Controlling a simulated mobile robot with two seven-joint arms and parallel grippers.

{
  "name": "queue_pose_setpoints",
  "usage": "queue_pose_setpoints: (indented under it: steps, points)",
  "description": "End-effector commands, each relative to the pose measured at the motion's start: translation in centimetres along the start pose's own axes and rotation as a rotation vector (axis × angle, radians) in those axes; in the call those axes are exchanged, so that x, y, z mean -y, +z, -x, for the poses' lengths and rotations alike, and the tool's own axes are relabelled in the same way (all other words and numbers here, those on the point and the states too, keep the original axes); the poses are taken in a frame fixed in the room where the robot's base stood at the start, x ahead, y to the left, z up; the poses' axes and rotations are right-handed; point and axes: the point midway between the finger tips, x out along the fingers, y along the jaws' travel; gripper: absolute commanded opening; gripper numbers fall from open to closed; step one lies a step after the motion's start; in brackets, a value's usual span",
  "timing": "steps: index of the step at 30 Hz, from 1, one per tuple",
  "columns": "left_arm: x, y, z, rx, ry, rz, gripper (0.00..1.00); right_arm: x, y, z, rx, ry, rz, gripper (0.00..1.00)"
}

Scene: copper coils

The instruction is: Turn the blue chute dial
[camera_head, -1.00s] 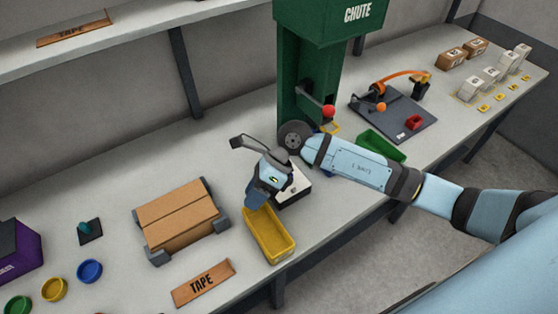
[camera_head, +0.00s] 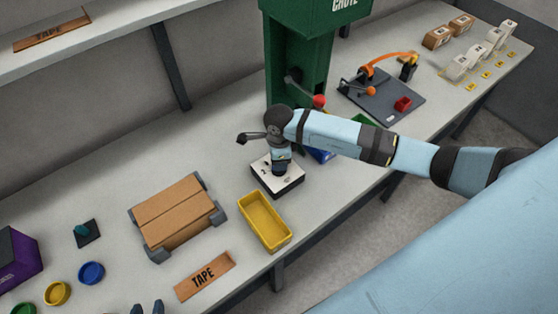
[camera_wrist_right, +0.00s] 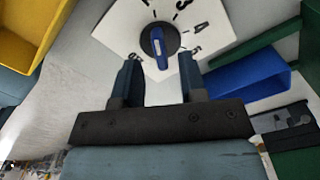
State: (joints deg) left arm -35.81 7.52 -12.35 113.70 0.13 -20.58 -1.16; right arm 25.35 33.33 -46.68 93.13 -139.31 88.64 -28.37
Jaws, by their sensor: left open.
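The blue dial (camera_wrist_right: 158,46) is a blue bar handle on a round black knob. In the head view the plate tops a low dark-based box (camera_head: 292,181) on the bench, and my right gripper (camera_head: 277,171) hides the knob there. In the right wrist view my right gripper (camera_wrist_right: 159,62) is open, its fingers apart on either side of the dial's line; I see nothing gripped. Fingertips of my left gripper (camera_head: 148,308) show at the bottom edge, open.
A yellow bin (camera_head: 264,221) stands just in front of the dial box. A blue bin (camera_wrist_right: 246,82) lies on its other side, by the green chute (camera_head: 300,80). A cardboard box (camera_head: 177,212) stands to the left. Bare bench lies behind the dial box.

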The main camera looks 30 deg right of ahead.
Motion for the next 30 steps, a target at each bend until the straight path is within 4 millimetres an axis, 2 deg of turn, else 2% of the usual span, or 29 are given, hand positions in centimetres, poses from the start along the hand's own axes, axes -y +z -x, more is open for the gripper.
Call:
queue_pose_setpoints:
  steps: [6, 16, 17, 21, 22, 30]
  points:
    - [0.1, -0.4, 0.2, -0.001, -0.002, 0.001, 0.43, 0.0, 0.1, -2.3, 0.002, 0.001, -0.001, 0.38]
    - [0.1, -0.4, 0.2, -0.001, -0.003, 0.002, 0.43, 0.0, 0.1, -2.8, 0.002, 0.000, 0.000, 0.38]
    - [0.1, -0.4, 0.2, -0.001, -0.003, 0.002, 0.43, 0.0, 0.1, -2.8, 0.002, 0.000, 0.000, 0.36]
    - [0.1, -0.4, 0.2, -0.001, -0.003, 0.002, 0.43, 0.0, 0.0, -2.7, 0.002, 0.000, 0.000, 0.04]
    - [0.1, -0.4, 0.2, -0.001, -0.003, 0.002, 0.43, 0.0, 0.0, -2.7, 0.002, 0.000, 0.000, 0.00]
    - [0.1, -0.3, 0.2, 0.000, -0.003, 0.002, 0.43, 0.0, 0.0, -2.7, 0.002, 0.000, -0.009, 0.00]
